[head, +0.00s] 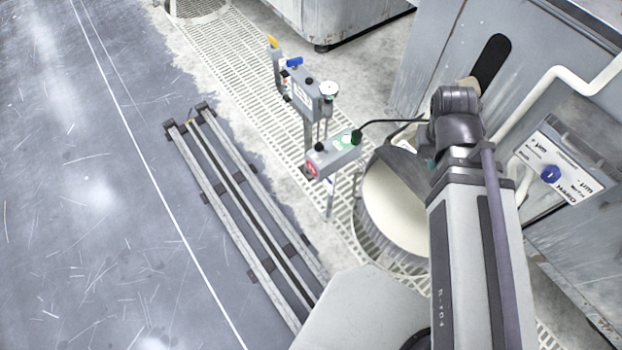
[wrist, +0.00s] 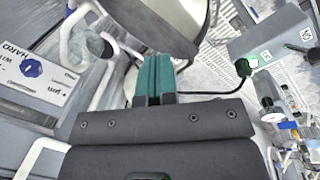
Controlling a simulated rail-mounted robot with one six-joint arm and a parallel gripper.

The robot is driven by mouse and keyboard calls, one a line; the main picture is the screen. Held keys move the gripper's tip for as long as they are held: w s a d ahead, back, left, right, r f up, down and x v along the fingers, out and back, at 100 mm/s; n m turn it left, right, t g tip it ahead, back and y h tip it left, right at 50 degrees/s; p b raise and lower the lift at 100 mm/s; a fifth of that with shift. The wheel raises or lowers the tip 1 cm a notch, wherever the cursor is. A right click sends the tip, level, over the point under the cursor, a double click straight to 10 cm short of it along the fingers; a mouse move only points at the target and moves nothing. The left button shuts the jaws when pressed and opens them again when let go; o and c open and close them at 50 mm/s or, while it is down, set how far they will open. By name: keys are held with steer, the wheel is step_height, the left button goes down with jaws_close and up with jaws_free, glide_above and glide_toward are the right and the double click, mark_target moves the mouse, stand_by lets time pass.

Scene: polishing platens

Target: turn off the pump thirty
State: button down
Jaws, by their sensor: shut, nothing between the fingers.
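A grey control box (head: 333,155) stands on a post beside the floor grating in the head view. It has a green patch on top, a red round part (head: 312,169) on its near-left end, and a black cable plug. The box also shows at the upper right of the wrist view (wrist: 268,36), with a label too small to read surely. My gripper (wrist: 154,78), with teal fingers, is shut and empty in the wrist view, left of the box and apart from it. In the head view my arm mostly hides the gripper.
A round tub of pale liquid (head: 392,210) sits on the grating (head: 240,70) right of the box. A second post unit (head: 305,92) with a gauge and blue and yellow handles stands behind. A panel with a blue knob (head: 550,174) is at right. Floor rails (head: 245,215) run at left.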

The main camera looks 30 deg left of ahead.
steer(key=s+a+f+n+t+h+b, duration=0.2)
steer(key=s+a+f+n+t+b, duration=0.2)
steer(key=a+f+b, duration=0.8)
steer(key=s+a+f+n+t+h+b, duration=0.1)
steer(key=s+a+f+n+t+b, duration=0.35)
steer(key=a+f+b, duration=0.7)
steer(key=s+a+f+n+t+y+b, duration=0.1)
steer(key=s+a+f+n+t+b, duration=0.45)
steer(key=b, duration=0.85)
steer(key=s+a+r+m+t, duration=0.1)
steer(key=s+r+m+t, duration=0.1)
steer(key=s+r+t, duration=0.3)
step_height(320, 180, up, 4)
steer(key=shift+s+a+r+t+b, duration=0.2)
steer(key=shift+t+b, duration=0.15)
steer(key=shift+t, duration=0.55)
steer(key=p, duration=0.4)
glide_toward(322, 149)
steer(key=x, duration=0.4)
steer(key=a+x, duration=0.1)
steer(key=x, duration=0.1)
steer(key=shift+w, duration=0.25)
